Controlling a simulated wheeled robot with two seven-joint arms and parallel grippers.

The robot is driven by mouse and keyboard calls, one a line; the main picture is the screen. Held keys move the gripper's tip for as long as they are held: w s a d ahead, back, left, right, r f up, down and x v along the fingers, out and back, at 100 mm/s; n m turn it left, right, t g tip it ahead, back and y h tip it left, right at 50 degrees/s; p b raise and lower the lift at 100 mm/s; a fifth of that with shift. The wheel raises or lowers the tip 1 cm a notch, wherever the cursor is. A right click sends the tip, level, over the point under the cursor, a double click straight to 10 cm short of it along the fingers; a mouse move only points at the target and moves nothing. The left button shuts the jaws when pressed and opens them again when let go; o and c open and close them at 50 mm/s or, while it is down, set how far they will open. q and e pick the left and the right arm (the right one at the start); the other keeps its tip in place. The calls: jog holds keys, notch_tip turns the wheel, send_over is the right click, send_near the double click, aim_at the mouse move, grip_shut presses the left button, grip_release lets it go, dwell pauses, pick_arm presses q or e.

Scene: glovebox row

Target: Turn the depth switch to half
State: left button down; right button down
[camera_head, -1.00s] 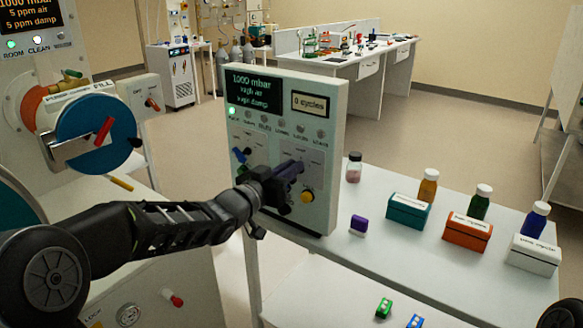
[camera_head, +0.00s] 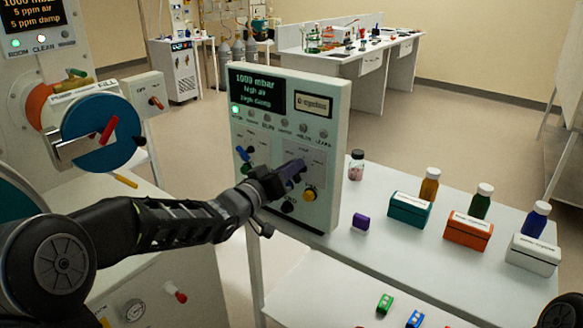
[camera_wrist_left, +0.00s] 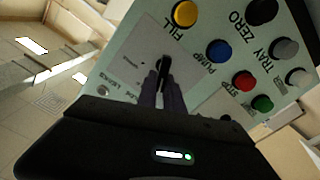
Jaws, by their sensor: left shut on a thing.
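The depth switch (camera_wrist_left: 164,64) is a black knob on a light plate with small labels in the left wrist view. The labels are too small to read, so I cannot tell its setting. My left gripper (camera_wrist_left: 165,92) is shut on this knob, with its dark fingers reaching up to it. In the head view my left gripper (camera_head: 293,169) is against the front of the control box (camera_head: 341,130) and hides the knob. My right gripper is not in view.
A yellow button (camera_head: 309,194) sits just below my left fingers. A blue button (camera_wrist_left: 219,50) and a red one (camera_wrist_left: 243,80) are close by in the wrist view.

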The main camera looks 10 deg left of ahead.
pick_arm(q)
jog(key=c, duration=1.5)
grip_release()
jog(key=b+v, duration=0.1)
jog(key=v, duration=0.6)
jog(key=shift+s, duration=0.4)
